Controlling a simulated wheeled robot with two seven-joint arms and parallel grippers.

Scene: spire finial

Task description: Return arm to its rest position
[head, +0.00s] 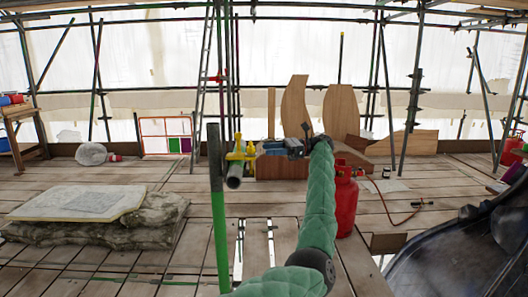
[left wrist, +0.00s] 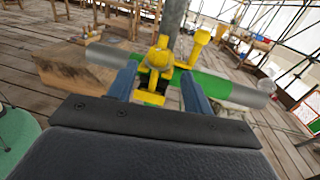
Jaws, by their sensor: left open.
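My left arm, in a green padded sleeve, rises up the middle of the head view. Its left gripper (head: 268,147) points left towards a yellow clamp (head: 240,153). In the left wrist view the two blue fingers of the left gripper (left wrist: 161,80) are apart. The yellow clamp (left wrist: 158,55) shows between and just beyond them, in front of the pole (left wrist: 235,90). Whether they touch it I cannot tell. My right gripper is not in view.
A red gas cylinder (head: 345,205) with a hose stands right of my arm. Wooden blocks and curved boards (head: 296,105) stand behind. A dark curved shape (head: 460,245) fills the lower right. Plank floor is clear at centre left.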

